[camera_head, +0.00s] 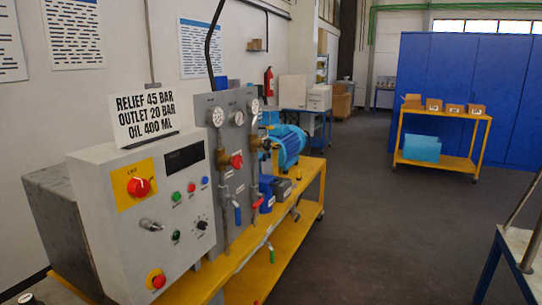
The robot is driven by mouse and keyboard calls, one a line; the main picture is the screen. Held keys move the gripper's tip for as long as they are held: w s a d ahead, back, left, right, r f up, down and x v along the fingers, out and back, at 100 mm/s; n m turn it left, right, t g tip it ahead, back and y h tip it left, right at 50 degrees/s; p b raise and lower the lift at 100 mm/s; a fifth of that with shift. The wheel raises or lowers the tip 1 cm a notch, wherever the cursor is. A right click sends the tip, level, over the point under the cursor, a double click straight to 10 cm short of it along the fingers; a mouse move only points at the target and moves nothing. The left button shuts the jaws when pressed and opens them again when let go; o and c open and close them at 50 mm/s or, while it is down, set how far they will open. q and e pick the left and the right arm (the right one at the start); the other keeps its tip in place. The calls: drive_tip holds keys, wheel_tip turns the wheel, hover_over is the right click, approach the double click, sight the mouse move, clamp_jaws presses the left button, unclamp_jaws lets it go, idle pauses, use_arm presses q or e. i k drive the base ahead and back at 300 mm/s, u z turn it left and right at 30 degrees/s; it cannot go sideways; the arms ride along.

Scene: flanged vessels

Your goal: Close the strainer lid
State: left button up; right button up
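I cannot make out a strainer or its lid for certain. A small blue container (267,194) stands on the yellow bench (243,264) beside the grey gauge panel, and I cannot tell whether it is the strainer. A small dark grey box (283,190) sits just right of it. Neither of my grippers is in view.
A grey control box (190,190) with knobs fills the left front, below a sign (145,116). A gauge panel (228,135) and a blue motor (290,145) stand behind. A yellow cart (440,160) and blue cabinets (445,75) stand far right. The middle floor (370,220) is clear.

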sight(266, 165)
drive_tip(key=z, duration=0.05)
drive_tip(key=i, duration=0.8)
drive_tip(key=u, duration=0.2)
drive_tip(key=k, duration=0.8)
drive_tip(key=z, duration=0.2)
drive_tip(key=i, duration=0.8)
drive_tip(key=z, duration=0.2)
drive_tip(key=k, duration=0.45)
drive_tip(key=z, duration=0.9)
